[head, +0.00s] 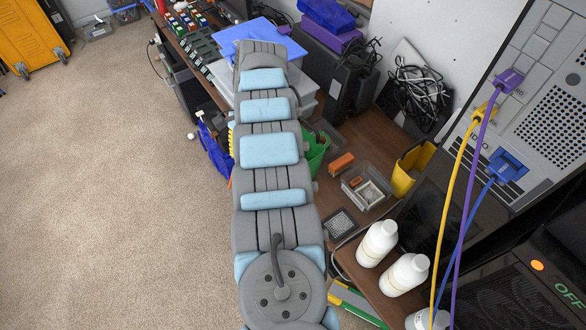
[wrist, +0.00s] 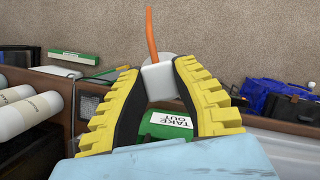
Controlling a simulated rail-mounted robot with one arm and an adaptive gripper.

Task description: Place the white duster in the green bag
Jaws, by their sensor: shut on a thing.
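The white duster (wrist: 160,84), with a long orange nozzle (wrist: 150,35), is between the yellow-and-black fingers of my gripper (wrist: 158,76) in the wrist view. The fingers are shut on its white body, and the nozzle points up in the picture. The green bag (wrist: 168,124), with a white TAKE OUT label, shows lower between the fingers. It is partly hidden by them and by my arm. In the head view the green bag (head: 316,152) stands on the brown desk, just right of my arm. My arm hides most of my gripper and the duster there.
An orange box (head: 341,164), a clear tray (head: 367,193) and a yellow container (head: 410,170) stand right of the bag. White bottles (head: 377,244) stand nearer. A blue object (head: 214,152) is left of my arm. Open carpet (head: 110,190) lies left.

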